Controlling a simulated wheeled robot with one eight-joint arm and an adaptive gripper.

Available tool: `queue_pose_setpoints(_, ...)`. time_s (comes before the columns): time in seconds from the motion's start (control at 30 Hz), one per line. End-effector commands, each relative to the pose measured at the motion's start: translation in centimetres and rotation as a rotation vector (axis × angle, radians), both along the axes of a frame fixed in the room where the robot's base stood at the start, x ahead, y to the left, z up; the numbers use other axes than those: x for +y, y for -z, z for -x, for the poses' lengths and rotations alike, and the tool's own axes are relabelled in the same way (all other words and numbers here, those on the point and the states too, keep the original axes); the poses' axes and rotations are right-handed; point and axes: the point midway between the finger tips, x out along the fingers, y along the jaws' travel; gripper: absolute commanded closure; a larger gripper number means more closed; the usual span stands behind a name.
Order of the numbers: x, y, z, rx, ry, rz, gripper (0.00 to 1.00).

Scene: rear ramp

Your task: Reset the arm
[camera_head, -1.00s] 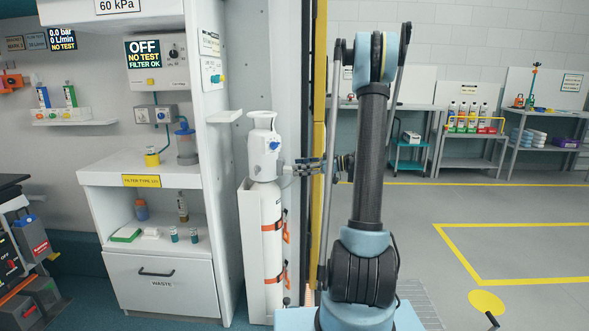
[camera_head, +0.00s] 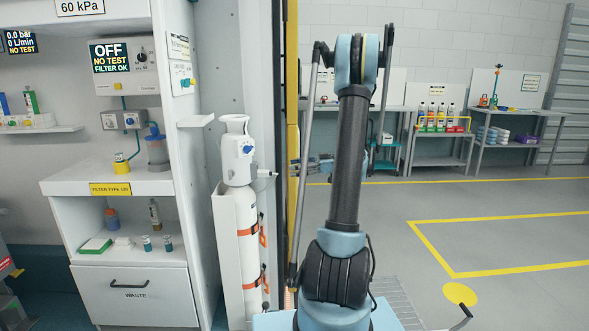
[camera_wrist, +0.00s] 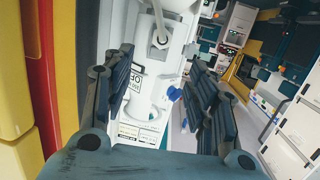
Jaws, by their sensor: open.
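My arm (camera_head: 347,155) stands upright in the middle of the head view. My gripper (camera_head: 293,168) reaches left from behind it, at the height of the white valve head (camera_head: 239,158) of a gas cylinder (camera_head: 239,250). A small gap shows between the fingertips and the valve's side outlet. In the wrist view my gripper (camera_wrist: 158,92) is open, its dark ridged fingers apart. The white valve head (camera_wrist: 147,90), with its label and blue knob (camera_wrist: 174,93), shows beyond and between the fingers. I see nothing held. The gripper's base is partly hidden by my arm in the head view.
A white cabinet (camera_head: 126,240) with a waste drawer stands left of the cylinder. A dark and yellow post (camera_head: 292,110) rises close to my gripper. Grey floor (camera_head: 400,205) with yellow lines is open to the right. Work tables (camera_head: 520,115) stand at the back.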

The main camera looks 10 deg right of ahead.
Motion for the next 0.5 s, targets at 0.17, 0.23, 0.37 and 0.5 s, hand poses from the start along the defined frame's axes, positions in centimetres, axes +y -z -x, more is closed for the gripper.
queue_pose_setpoints(0.17,0.7,-0.3,0.6,0.037,0.003,0.017,0.48)
queue_pose_setpoints(0.23,1.5,-0.5,1.2,0.08,0.008,0.038,0.48)
queue_pose_setpoints(0.37,3.3,-0.8,3.1,0.193,0.024,0.094,0.48)
queue_pose_setpoints(0.5,5.0,-1.0,5.5,0.318,0.056,0.162,0.48)
